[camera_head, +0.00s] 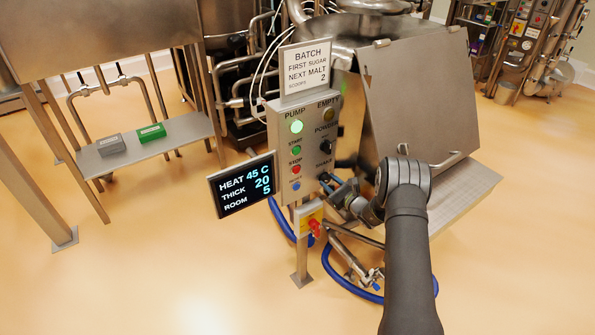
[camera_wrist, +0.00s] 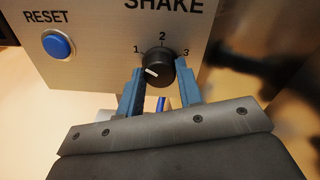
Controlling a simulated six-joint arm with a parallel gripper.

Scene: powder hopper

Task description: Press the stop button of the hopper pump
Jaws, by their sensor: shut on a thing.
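The red stop button (camera_head: 296,169) is on the front of the grey control panel (camera_head: 287,205), under the label STOP. The green start button (camera_head: 296,150) is above it. The pump lamp (camera_head: 296,127) at the top glows green. My gripper (camera_head: 328,181) is at the panel's lower right, to the right of the stop button. In the wrist view, my gripper's blue fingers (camera_wrist: 162,88) are shut on the black SHAKE knob (camera_wrist: 160,62), one on each side. The knob's white mark points left and slightly down, below the 1. The stop button is outside the wrist view.
The blue reset button (camera_wrist: 57,44) is left of the knob, and also below the stop button in the head view (camera_head: 296,186). A display (camera_head: 243,185) reads HEAT 45 C, THICK 20, ROOM 5. The hopper (camera_head: 410,90) stands behind my arm.

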